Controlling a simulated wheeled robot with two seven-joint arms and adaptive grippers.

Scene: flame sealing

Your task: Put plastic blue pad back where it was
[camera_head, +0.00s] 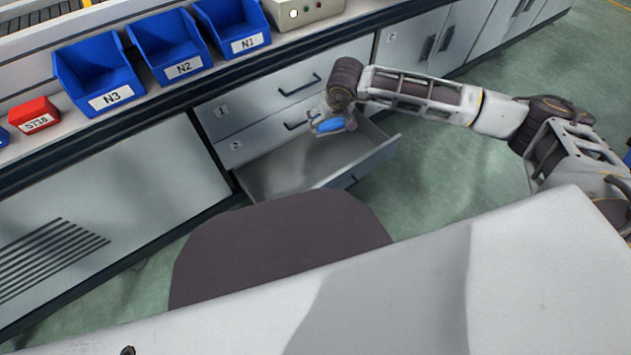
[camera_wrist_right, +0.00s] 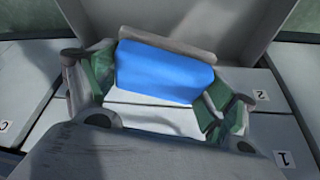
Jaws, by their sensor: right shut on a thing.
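The blue pad (camera_head: 329,125) is in my right gripper (camera_head: 326,118), above an open, empty-looking drawer (camera_head: 290,168) in the head view. In the right wrist view the blue pad (camera_wrist_right: 163,72) sits between the two green-padded fingers of the right gripper (camera_wrist_right: 160,88), which are shut on it. The pad appears clear of the drawer floor, though the exact height is hard to tell. My left gripper is not in view.
Blue bins labelled N3 (camera_head: 98,75), N2 (camera_head: 168,45) and N1 (camera_head: 231,27) stand on the counter above the drawers, with a red box (camera_head: 35,115) at the left. Green floor (camera_head: 440,180) is clear to the right.

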